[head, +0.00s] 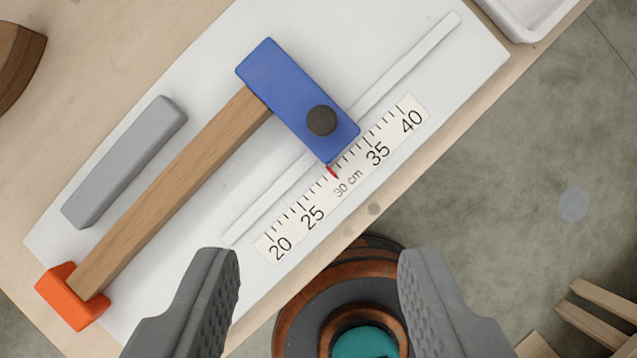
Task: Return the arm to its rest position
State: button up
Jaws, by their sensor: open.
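My gripper (318,264) is open and empty, seen from behind at the bottom of the view. Its two grey ribbed fingers are wide apart and touch nothing I can see. Above them lies a white board (470,75) with a measuring slide on it. A blue block (287,88) with a dark round knob (321,121) sits at the upper end of a wooden bar (172,190). An orange block (72,297) is at the bar's lower end. A red pointer (333,172) at the blue block's lower corner meets the scale strip (290,227) near the "30 cm" lettering.
A grey bar (124,162) lies on the board left of the wooden bar. A white tray (528,18) is at the top right. A round brown wooden thing (18,65) shows at the top left. Wooden slats (598,310) stand at the lower right. Bare floor (500,210) lies at right.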

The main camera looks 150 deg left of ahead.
jog(key=s+a+f+n+t+y, duration=0.1)
jog(key=s+a+n+t, duration=0.1)
jog(key=s+a+t, duration=0.3)
jog(key=s+a+f+n+t+y, duration=0.1)
jog(key=s+a+n+t, duration=0.2)
jog(key=s, duration=1)
jog(key=a+t, duration=0.2)
jog(key=t, duration=0.3)
jog(key=shift+a+f, duration=0.25)
jog(key=shift+a, duration=0.1)
